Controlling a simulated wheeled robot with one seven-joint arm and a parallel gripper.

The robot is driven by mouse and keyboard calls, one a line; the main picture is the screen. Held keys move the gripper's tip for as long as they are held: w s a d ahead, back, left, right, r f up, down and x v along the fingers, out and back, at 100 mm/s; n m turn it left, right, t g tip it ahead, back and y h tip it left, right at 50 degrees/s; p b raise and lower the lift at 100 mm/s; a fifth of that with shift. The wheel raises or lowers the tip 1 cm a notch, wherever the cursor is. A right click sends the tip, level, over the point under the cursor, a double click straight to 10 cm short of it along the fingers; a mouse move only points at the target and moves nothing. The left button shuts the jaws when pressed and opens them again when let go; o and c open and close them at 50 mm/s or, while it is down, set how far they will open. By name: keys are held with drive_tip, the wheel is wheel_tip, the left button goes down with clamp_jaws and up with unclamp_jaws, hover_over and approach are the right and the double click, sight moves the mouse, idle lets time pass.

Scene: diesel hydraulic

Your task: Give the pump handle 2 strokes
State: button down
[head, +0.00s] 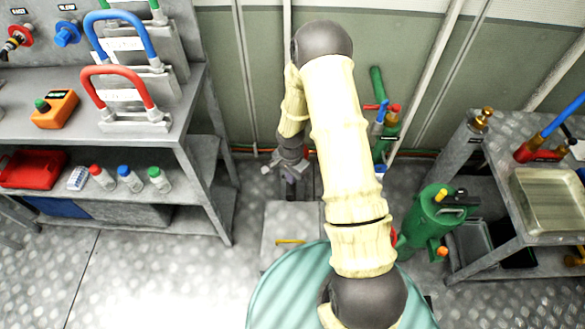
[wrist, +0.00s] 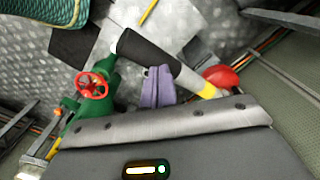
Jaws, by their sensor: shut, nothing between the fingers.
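In the wrist view a thick dark bar (wrist: 150,52), which looks like the pump handle, runs diagonally from a green fitting to a yellow band, with a red knob (wrist: 222,77) close to that end. My gripper (wrist: 158,72) is shut and empty. Its purple fingertips overlap the lower edge of the bar in the picture; I cannot tell whether they touch it. A green valve body with a red handwheel (wrist: 93,85) is left of the fingers. In the head view my gripper (head: 289,193) points down near the back wall, and my arm hides much of the area beside it.
A grey floor box (head: 277,248) with a yellow handle is below my gripper. A grey shelf unit (head: 190,125) stands at left. A green canister (head: 432,225) and metal table (head: 500,170) are at right. A teal rounded surface (head: 290,300) is in front. Floor at lower left is clear.

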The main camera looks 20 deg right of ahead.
drive_tip(key=shift+f+b, duration=1.85)
drive_tip(key=shift+f, duration=0.7)
idle(1.0)
drive_tip(key=shift+f+b, duration=3.1)
drive_tip(key=shift+f, duration=1.25)
drive_tip(key=shift+r+p, duration=6.15)
drive_tip(key=shift+r, duration=1.85)
